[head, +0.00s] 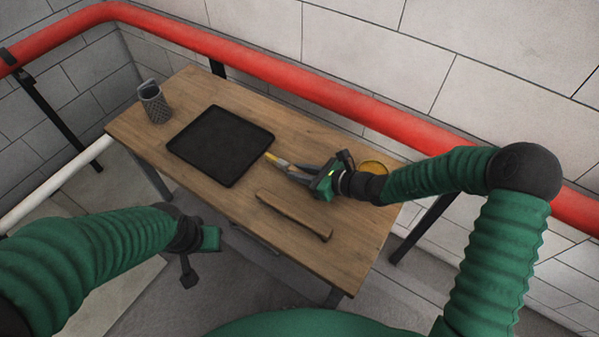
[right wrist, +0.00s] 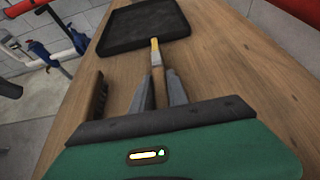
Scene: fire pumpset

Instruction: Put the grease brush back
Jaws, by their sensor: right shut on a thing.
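The grease brush (head: 277,160) is held in my right gripper (head: 293,171), its yellow tip pointing toward the black tray. In the right wrist view the brush (right wrist: 155,52) lies between the two grey fingers of my gripper (right wrist: 160,88), which are shut on it. The brush's tip is close to the tray's near edge; I cannot tell its height above the table. A grey mesh cup (head: 155,104) stands upright at the table's far left. My left gripper (head: 187,262) is low at the left, off the table; its jaws are not clear.
The black tray (head: 220,146) lies empty on the wooden table (head: 225,200). A yellow round thing (head: 373,168) sits behind my right wrist. A red pipe (head: 300,80) runs along the wall behind the table.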

